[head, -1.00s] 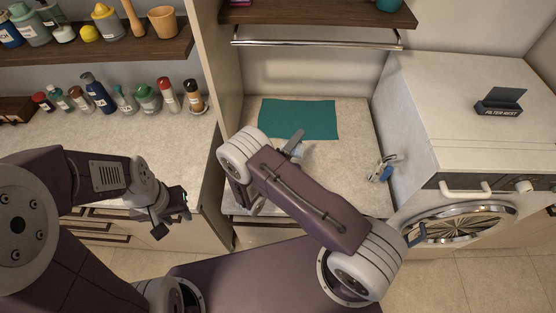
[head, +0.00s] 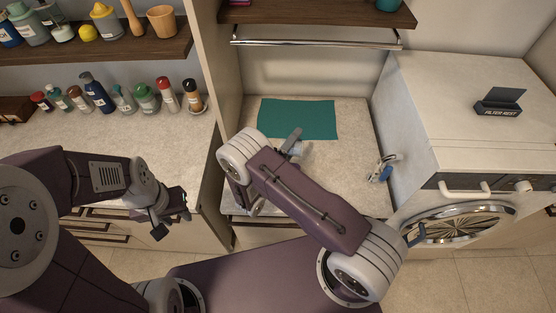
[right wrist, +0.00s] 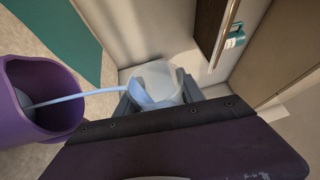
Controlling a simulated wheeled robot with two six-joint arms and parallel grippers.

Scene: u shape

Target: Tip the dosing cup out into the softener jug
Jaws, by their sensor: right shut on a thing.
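In the right wrist view, my right gripper (right wrist: 157,98) is shut on the dosing cup (right wrist: 172,76), a pale translucent cup. The cup is tilted, and a thin pale-blue stream (right wrist: 85,94) runs from it into the open mouth of the purple softener jug (right wrist: 52,75). Some bluish liquid shows in the cup. In the head view my right gripper (head: 290,143) is over the counter, mostly behind my own forearm, which hides the jug. My left gripper (head: 171,216) hangs empty at the left, its fingers apart, in front of the drawers.
A teal mat (head: 298,119) lies at the back of the counter (head: 345,150). A small blue-and-white object (head: 383,168) is at the counter's right side, beside the washing machine (head: 465,110). Several bottles (head: 95,92) stand on the left counter. A rail (head: 315,41) spans the alcove.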

